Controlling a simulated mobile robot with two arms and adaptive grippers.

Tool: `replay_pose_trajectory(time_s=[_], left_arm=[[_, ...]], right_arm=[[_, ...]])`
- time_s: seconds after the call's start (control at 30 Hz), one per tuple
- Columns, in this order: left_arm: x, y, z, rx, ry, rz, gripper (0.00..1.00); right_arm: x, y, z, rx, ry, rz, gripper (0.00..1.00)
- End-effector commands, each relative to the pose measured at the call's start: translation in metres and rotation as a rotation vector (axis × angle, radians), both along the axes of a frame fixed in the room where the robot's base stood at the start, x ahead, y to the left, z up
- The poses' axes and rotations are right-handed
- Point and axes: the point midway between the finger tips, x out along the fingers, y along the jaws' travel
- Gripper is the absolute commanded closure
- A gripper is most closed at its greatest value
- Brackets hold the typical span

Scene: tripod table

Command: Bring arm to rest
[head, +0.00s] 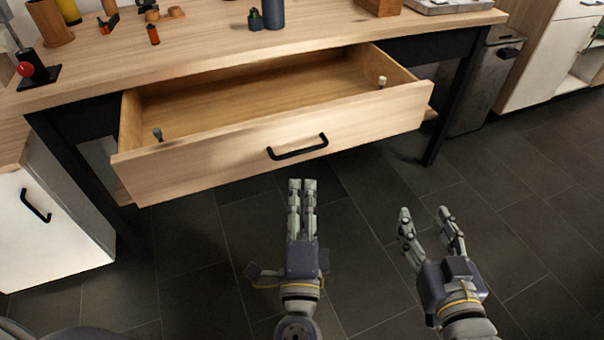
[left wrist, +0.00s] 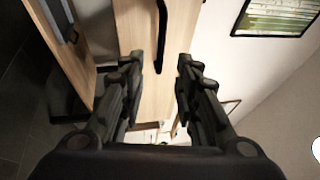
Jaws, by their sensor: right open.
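My left gripper (head: 302,182) is in front of the pulled-out wooden drawer (head: 215,174), below its black handle (head: 298,147) in the picture and apart from it. In the left wrist view its two fingers (left wrist: 160,68) stand apart with nothing held between them. The black handle (left wrist: 161,35) and the drawer front show beyond the fingertips there. My right gripper (head: 424,212) is over the floor to the right of the left one. Its fingers are spread and empty.
The wooden table (head: 205,60) holds a blue-grey cylinder (head: 273,13), a wooden cup (head: 50,22) and small parts. Two small pegs show inside the drawer. A white cabinet (head: 50,235) stands left and a grey bin (head: 480,85) right. Dark tiled floor is clear at right.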

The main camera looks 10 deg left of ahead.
Motion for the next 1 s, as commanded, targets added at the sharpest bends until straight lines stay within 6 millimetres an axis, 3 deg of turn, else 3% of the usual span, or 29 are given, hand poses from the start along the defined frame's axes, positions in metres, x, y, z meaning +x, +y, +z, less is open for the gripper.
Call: replay_pose_trajectory(time_s=[0.1,0.3,0.8,1.0], left_arm=[[-0.014,-0.003,-0.003,0.001,0.001,-0.001,0.70],[-0.022,-0.004,-0.004,-0.001,-0.001,0.001,0.70],[-0.021,-0.003,-0.004,-0.008,0.002,0.001,0.70],[-0.013,0.016,-0.024,-0.168,0.081,-0.008,0.70]], right_arm=[[0.000,0.000,0.000,0.000,0.000,0.000,0.50],[0.000,0.000,0.000,0.000,0.000,0.000,0.50],[0.000,0.000,0.000,0.000,0.000,0.000,0.50],[0.000,0.000,0.000,0.000,0.000,0.000,0.50]])
